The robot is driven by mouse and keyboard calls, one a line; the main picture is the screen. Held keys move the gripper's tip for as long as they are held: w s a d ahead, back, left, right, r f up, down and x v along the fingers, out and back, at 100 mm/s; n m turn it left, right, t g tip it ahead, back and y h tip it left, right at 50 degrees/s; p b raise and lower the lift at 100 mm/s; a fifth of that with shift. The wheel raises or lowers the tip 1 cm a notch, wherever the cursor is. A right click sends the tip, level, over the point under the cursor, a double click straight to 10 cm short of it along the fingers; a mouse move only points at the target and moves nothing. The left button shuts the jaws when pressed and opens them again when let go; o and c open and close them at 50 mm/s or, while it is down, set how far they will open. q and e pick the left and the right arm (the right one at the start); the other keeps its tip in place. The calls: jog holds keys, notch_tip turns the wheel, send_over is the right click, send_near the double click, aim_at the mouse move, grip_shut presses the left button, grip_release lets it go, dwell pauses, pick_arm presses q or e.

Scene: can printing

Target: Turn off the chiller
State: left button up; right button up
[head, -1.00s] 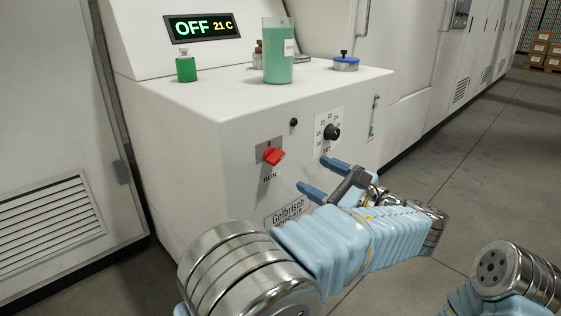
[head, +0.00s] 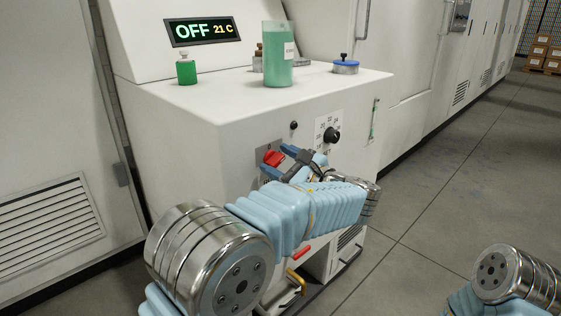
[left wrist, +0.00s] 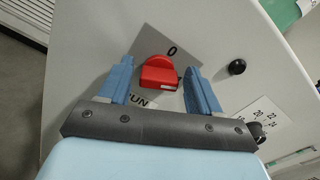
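The chiller (head: 225,150) is a white cabinet on the left of the head view. Its display (head: 203,29) reads "OFF 21 C". A red rotary switch (head: 272,158) sits on its front face on a grey plate, with a "0" above it and "RUN" below it in the left wrist view (left wrist: 159,74). My left gripper (head: 274,161) is open in front of the switch. In the left wrist view its blue fingers (left wrist: 159,68) stand on either side of the red knob, with gaps visible. Part of my right arm shows at lower right; its gripper is out of view.
A black temperature dial (head: 332,135) and a small black knob (head: 294,125) are right of the switch. On top stand a green-filled beaker (head: 277,55), a small green bottle (head: 186,70) and a blue-lidded dish (head: 345,66). Open floor lies to the right.

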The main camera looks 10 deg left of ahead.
pick_arm(q)
jog(key=c, duration=0.8)
jog(key=shift+c, duration=0.2)
jog(key=n+b, duration=0.4)
jog(key=n, duration=0.1)
jog(key=shift+s+f, duration=0.1)
jog(key=shift+f, duration=0.25)
jog(key=n+b, duration=0.4)
jog(key=shift+a+f+n, duration=0.1)
jog(key=shift+f+n, duration=0.05)
jog(key=shift+n, duration=0.25)
jog(key=shift+n+b, duration=1.55)
jog(key=shift+n, duration=0.15)
jog(key=shift+s, duration=0.1)
jog(key=o, duration=1.1)
jog(key=shift+c, duration=0.2)
